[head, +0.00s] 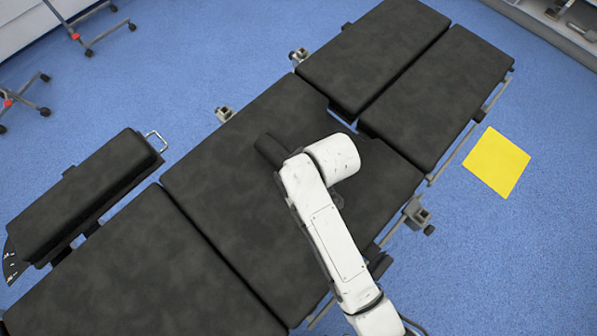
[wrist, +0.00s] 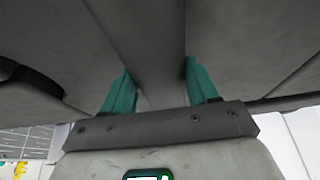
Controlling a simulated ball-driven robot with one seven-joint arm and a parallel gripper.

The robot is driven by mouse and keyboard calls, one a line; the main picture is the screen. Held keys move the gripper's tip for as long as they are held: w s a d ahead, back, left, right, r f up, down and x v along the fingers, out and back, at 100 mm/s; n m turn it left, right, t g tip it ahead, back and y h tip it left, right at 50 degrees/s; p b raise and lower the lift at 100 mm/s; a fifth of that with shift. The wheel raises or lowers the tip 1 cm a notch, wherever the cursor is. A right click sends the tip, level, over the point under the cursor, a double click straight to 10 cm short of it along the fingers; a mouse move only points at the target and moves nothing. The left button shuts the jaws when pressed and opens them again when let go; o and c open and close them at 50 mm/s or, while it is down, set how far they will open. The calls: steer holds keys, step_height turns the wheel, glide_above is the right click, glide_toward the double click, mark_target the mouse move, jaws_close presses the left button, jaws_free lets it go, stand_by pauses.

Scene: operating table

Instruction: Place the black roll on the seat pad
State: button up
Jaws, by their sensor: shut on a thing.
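The black roll (head: 268,150) shows in the head view as a short dark cylinder end just left of my white arm. It is over the seat pad (head: 240,220), the large dark middle pad of the operating table. In the wrist view my gripper (wrist: 160,88) has two green fingers shut on the dark roll (wrist: 155,40), one on each side of it. In the head view my arm hides the gripper and most of the roll. I cannot tell whether the roll touches the pad.
Two leg pads (head: 375,50) lie beyond the seat pad, at upper right. Another large pad (head: 130,270) adjoins at lower left, with a separate side pad (head: 85,190) beside it. Metal clamps (head: 418,213) stick out along the table edges. A yellow square (head: 496,162) lies on the blue floor.

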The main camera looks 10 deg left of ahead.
steer(key=shift+s+f, duration=0.1)
steer(key=shift+f, duration=0.85)
steer(key=shift+f, duration=0.1)
steer(key=o, duration=1.2)
steer(key=shift+c, duration=0.2)
steer(key=v, duration=1.2)
steer(key=s+d+f+m+g+h, duration=0.1)
steer(key=s+d+f+m+h, duration=0.1)
steer(key=s+d+m, duration=0.3)
steer(key=s+d+f+m+h, duration=0.1)
steer(key=s+d+f+m, duration=0.3)
steer(key=s+d, duration=0.9)
steer(key=d+m, duration=0.2)
steer(key=d, duration=0.7)
steer(key=shift+s+g+h, duration=0.25)
steer(key=shift+g+h, duration=0.15)
